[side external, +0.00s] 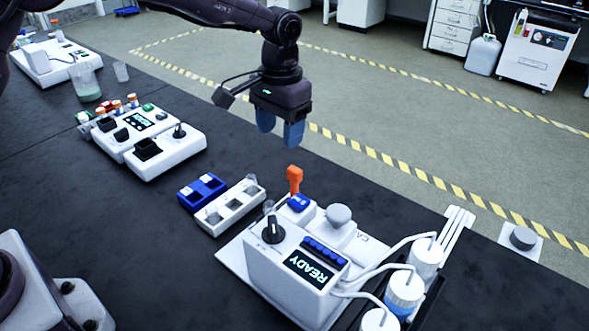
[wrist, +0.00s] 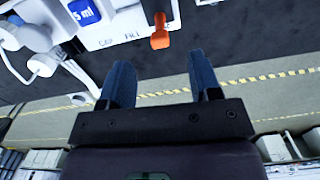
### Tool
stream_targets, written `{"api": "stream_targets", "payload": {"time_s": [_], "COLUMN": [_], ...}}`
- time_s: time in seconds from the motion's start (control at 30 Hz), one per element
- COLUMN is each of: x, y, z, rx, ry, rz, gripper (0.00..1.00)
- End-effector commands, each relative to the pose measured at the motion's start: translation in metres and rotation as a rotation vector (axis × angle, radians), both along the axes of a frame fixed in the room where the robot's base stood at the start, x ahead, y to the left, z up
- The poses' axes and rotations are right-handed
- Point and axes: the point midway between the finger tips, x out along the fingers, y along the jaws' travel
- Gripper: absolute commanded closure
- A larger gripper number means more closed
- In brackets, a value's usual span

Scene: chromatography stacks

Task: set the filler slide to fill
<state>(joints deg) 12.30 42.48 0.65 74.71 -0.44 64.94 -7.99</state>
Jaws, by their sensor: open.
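The filler slide appears to be the orange upright handle (side external: 294,180) at the far end of the white filler unit (side external: 262,262). In the wrist view the orange handle (wrist: 160,32) stands beside small lettering that seems to read CAP and FILL. Its exact setting along its track I cannot tell. My gripper (side external: 280,132) points down with its blue fingers apart and empty, above the orange handle and clear of it. In the wrist view the handle shows beyond the gap between the fingers (wrist: 158,68). A blue 5 ml block (wrist: 84,12) sits near the handle.
The unit's screen (side external: 310,266) reads READY. A grey round knob (side external: 339,215) and a black dial (side external: 272,230) stand close to the handle. White bottles with tubes (side external: 405,288) are at the right. Blue rack (side external: 202,193) and white tray (side external: 229,206) lie left.

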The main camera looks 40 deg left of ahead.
Motion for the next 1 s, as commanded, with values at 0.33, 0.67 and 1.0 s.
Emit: {"api": "stream_targets", "payload": {"time_s": [0.33, 0.67, 1.0], "x": [0.03, 0.029, 0.03], "y": [-0.008, -0.008, -0.008], "z": [0.01, -0.05, -0.103], "rx": [-0.006, -0.006, -0.007], "ry": [-0.032, -0.032, -0.036], "rz": [0.064, 0.063, 0.062], "gripper": [0.43, 0.43, 0.43]}}
